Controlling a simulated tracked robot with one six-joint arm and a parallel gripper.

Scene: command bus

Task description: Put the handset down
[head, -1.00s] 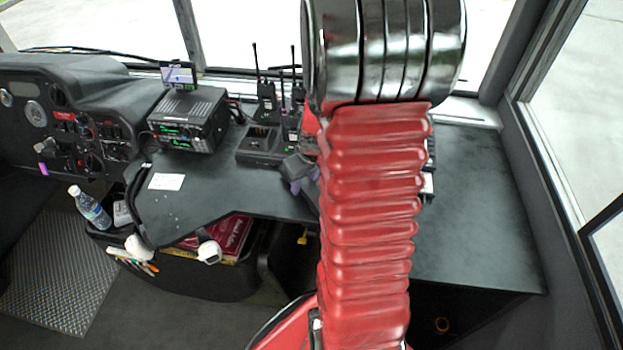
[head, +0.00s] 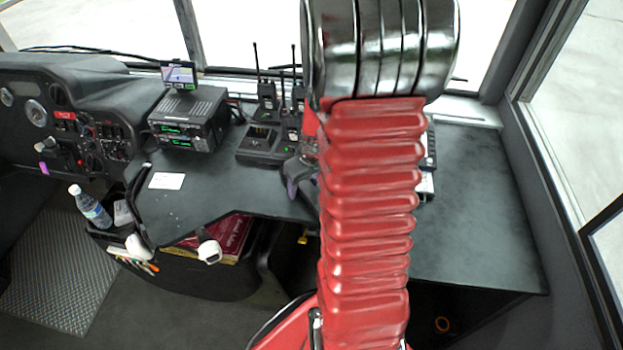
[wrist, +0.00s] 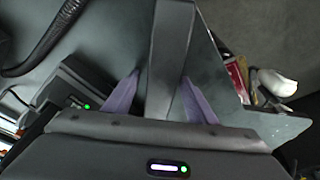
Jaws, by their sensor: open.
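In the wrist view my gripper (wrist: 160,80) is open, with its two purple fingers apart. A long dark bar, seemingly the handset (wrist: 172,50), stands between them, with a narrow gap on either side. In the head view my gripper (head: 298,187) is partly hidden behind my red arm, low over the dark desk (head: 240,185). The handset cannot be made out there.
A charging base (head: 256,152) with several antenna radios (head: 267,103) stands just behind and left of the gripper. A radio unit (head: 190,118) with a small screen on top is farther left. A white card (head: 167,181) lies on the desk. The desk's right part (head: 485,190) is clear.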

